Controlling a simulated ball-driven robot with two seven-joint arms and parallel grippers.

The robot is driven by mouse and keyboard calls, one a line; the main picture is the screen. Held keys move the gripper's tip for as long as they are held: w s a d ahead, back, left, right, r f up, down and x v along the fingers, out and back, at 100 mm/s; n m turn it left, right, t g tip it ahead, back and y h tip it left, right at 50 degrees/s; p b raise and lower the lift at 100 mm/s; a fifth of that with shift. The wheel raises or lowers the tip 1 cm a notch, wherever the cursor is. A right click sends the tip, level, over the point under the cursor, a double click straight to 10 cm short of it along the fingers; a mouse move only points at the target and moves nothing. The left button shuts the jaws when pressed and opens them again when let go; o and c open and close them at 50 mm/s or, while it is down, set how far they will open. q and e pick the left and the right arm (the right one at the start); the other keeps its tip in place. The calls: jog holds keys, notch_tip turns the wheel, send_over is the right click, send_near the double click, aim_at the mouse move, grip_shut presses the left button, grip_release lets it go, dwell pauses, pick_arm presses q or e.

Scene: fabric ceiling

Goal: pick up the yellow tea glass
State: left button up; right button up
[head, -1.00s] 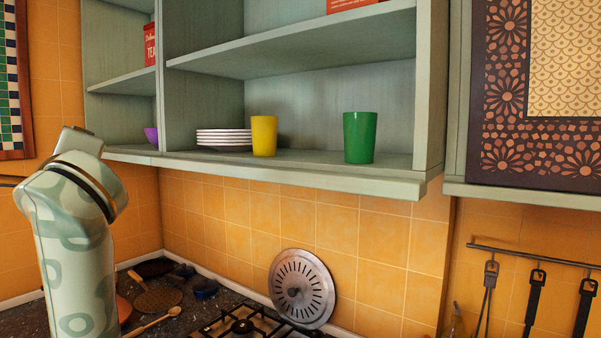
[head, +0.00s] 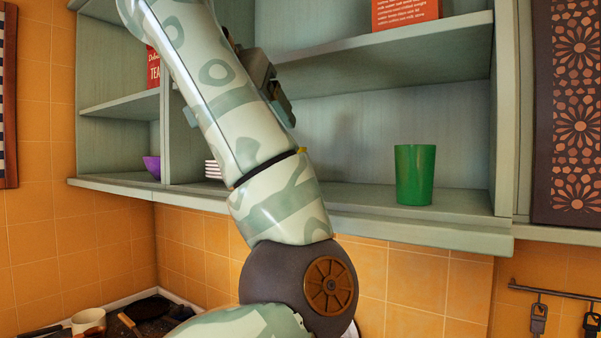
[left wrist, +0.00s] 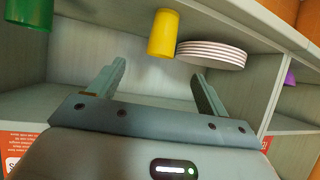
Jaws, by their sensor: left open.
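The yellow tea glass (left wrist: 163,34) stands on the lower shelf; in the left wrist view it is at the top middle. In the head view my arm hides nearly all of it, leaving a sliver of yellow (head: 302,150). My left gripper (left wrist: 158,80) is open with nothing between its fingers. The glass lies beyond the fingertips, roughly in line with the gap, and is apart from them. In the head view the gripper (head: 281,98) is partly hidden behind my arm, in front of the cupboard. My right gripper is in neither view.
A green glass (head: 413,175) stands to the right on the same shelf. A stack of white plates (left wrist: 211,54) is close beside the yellow glass. The upper shelf (head: 400,50) holds a red box (head: 404,12). A purple bowl (head: 152,166) sits in the left compartment.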

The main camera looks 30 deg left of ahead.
pick_arm(q)
jog(key=x, duration=0.3)
jog(key=p+x, duration=0.1)
jog(key=x, duration=0.6)
jog(key=shift+w+a+f+p, duration=0.15)
jog(key=shift+w+a+p, duration=0.1)
jog(key=shift+a+p, duration=0.05)
jog(key=shift+w+f, duration=0.25)
jog(key=shift+w, duration=0.1)
jog(key=x, duration=0.4)
jog(key=shift+w+f+p, duration=0.25)
jog(key=shift+p, duration=0.05)
jog(key=shift+s, duration=0.1)
jog(key=shift+c, duration=1.2)
jog(key=c, duration=0.8)
